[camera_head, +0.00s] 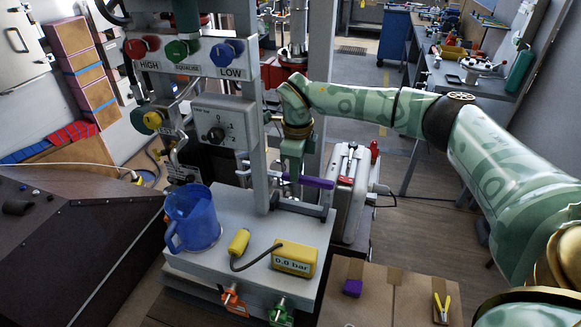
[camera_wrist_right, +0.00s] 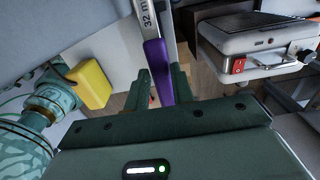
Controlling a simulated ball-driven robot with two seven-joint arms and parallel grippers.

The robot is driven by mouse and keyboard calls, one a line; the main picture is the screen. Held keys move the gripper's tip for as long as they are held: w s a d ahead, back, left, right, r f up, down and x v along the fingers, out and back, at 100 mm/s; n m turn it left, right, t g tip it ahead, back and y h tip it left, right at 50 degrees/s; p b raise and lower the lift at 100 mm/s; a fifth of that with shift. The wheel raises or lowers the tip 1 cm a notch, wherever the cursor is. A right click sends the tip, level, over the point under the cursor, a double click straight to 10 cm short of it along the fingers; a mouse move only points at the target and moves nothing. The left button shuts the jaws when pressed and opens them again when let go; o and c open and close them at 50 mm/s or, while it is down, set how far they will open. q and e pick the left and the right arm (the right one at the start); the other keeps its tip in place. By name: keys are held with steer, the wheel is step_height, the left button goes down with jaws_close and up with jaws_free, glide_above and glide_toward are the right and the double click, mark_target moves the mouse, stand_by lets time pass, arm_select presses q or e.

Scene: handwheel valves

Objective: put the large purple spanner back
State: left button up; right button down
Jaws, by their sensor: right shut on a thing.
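The large spanner has a purple handle (camera_head: 316,182) and a steel shank. In the head view it lies roughly level in front of the grey frame, above the grey bench top. My right gripper (camera_head: 291,168) points down and is shut on it. In the right wrist view, the purple handle (camera_wrist_right: 158,72) runs between the fingers of my right gripper (camera_wrist_right: 160,88), and the shank above it reads "32 m". The spanner's head end is hard to make out. My left gripper is not in view.
A blue jug (camera_head: 192,217) and a yellow gauge box (camera_head: 294,259) reading 0.0 bar stand on the bench. Uprights of the grey frame (camera_head: 252,100) rise close to my gripper. A silver case (camera_head: 350,190) stands just right. A purple block (camera_head: 352,287) lies lower right.

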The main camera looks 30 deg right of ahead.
steer(key=shift+r, duration=0.1)
steer(key=shift+r+p, duration=0.2)
steer(key=shift+p, duration=0.1)
steer(key=shift+r+p, duration=0.3)
steer(key=shift+p, duration=0.1)
step_height(320, 180, down, 6)
steer(key=shift+r+b, duration=0.15)
steer(key=shift+b, duration=0.75)
steer(key=shift+f, duration=0.8)
steer(key=shift+f+b, duration=0.5)
steer(key=shift+f, duration=0.5)
